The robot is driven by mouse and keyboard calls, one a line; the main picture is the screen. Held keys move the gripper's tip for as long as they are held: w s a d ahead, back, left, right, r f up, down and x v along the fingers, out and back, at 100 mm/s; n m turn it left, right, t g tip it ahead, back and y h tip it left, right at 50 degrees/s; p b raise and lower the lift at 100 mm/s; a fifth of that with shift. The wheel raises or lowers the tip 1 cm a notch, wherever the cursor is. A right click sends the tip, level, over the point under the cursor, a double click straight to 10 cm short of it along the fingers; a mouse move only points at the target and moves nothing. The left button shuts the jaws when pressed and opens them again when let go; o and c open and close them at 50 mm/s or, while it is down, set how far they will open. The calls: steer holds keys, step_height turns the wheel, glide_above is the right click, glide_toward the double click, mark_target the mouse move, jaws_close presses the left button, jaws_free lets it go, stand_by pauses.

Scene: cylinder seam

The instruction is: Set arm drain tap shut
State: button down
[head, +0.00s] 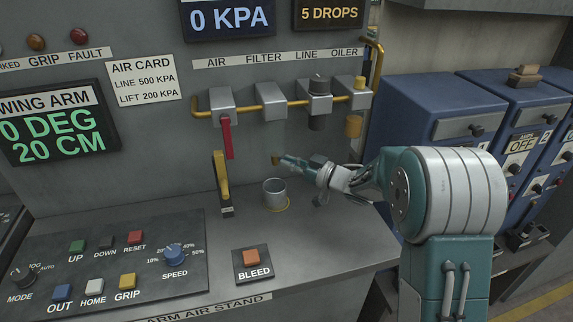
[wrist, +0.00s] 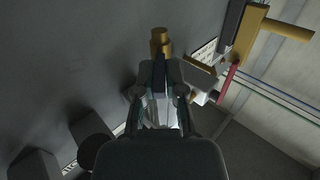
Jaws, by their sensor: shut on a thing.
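The drain tap, a small brass stub (head: 275,159), shows on the grey wall above a metal cup in the head view. In the wrist view its brass end (wrist: 160,38) stands just beyond my fingertips, with a dark narrow piece between them. My gripper (head: 287,161) reaches in from the right, and its tips meet the tap. In the wrist view my gripper (wrist: 160,75) is shut on that dark piece, seemingly the tap's handle. The fingers hide most of the handle, so I cannot tell which way it is turned.
A metal cup (head: 275,194) stands on the bench below the tap. Left of it are a yellow lever (head: 221,175) and a red handle (head: 227,138). Grey air-line units (head: 271,97) hang above. A button panel (head: 110,270) lies front left; blue cabinets (head: 440,105) stand right.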

steer(key=n+g, duration=0.1)
steer(key=w+n+g+y, duration=0.1)
steer(key=g, duration=0.1)
steer(key=n+g+y, duration=0.1)
steer(key=g, duration=0.1)
steer(key=shift+w+d+n, duration=0.2)
steer(key=shift+d+n, duration=0.1)
steer(key=shift+w+n+g, duration=0.25)
steer(key=shift+n+g, duration=0.4)
steer(key=shift+g, duration=0.45)
steer(key=shift+w+n+g, duration=0.25)
steer(key=shift+n+g, duration=0.4)
steer(key=shift+g, duration=0.45)
steer(key=shift+r, duration=0.1)
steer(key=c, duration=0.7)
jaws_free()
